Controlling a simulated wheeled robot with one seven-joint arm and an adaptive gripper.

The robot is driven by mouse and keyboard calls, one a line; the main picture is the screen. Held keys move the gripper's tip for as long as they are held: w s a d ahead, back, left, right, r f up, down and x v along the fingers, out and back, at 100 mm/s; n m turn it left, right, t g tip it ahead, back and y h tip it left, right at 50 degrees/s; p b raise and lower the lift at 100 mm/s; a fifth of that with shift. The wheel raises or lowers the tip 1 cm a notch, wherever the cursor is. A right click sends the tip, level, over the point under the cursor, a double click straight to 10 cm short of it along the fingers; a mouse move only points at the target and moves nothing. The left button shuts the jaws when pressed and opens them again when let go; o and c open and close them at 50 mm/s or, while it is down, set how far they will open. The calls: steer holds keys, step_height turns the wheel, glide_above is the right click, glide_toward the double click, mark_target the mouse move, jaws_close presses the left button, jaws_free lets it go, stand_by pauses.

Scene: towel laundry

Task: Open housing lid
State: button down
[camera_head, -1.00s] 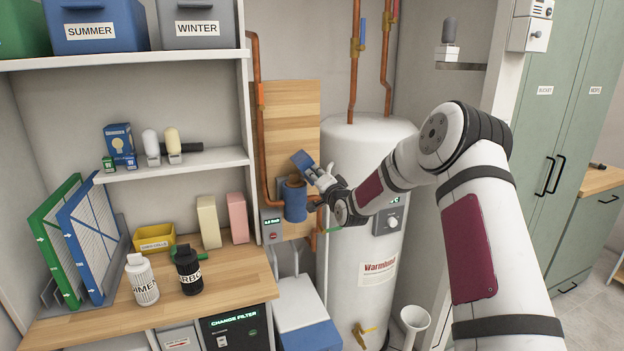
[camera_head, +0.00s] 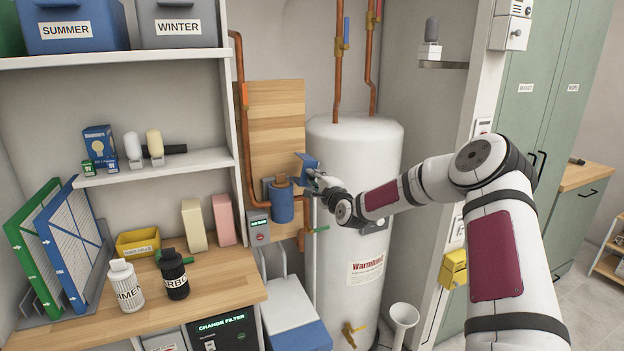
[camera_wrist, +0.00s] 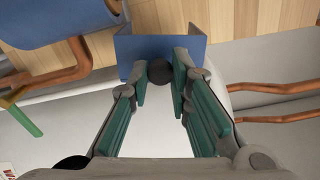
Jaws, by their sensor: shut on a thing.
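The blue cylindrical housing (camera_head: 283,204) is mounted on the copper pipe in front of a wooden backboard. Its blue lid (camera_head: 304,164) stands raised, steeply tilted, off the housing's top. My gripper (camera_head: 314,179) is at the lid's right side. In the wrist view the lid (camera_wrist: 190,44) is a blue panel ahead of the fingers, with a round dark knob (camera_wrist: 160,72) on it. My gripper's green-padded fingers (camera_wrist: 160,78) are shut on the knob, one on each side. Part of the housing (camera_wrist: 45,22) shows at upper left. Its inside cannot be made out.
The white water heater (camera_head: 352,150) stands close behind and right of my gripper. Copper pipes (camera_head: 242,130) run left of the housing. A grey box with a display (camera_head: 258,228) sits below left. The workbench (camera_head: 220,282) holds bottles and filters.

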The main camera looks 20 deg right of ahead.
steer(key=shift+d+f+m, duration=0.15)
steer(key=shift+d+m, duration=0.05)
steer(key=shift+m, duration=0.2)
steer(key=c, duration=1.5)
jaws_free()
steer(key=shift+o, duration=0.2)
steer(key=s, duration=1.2)
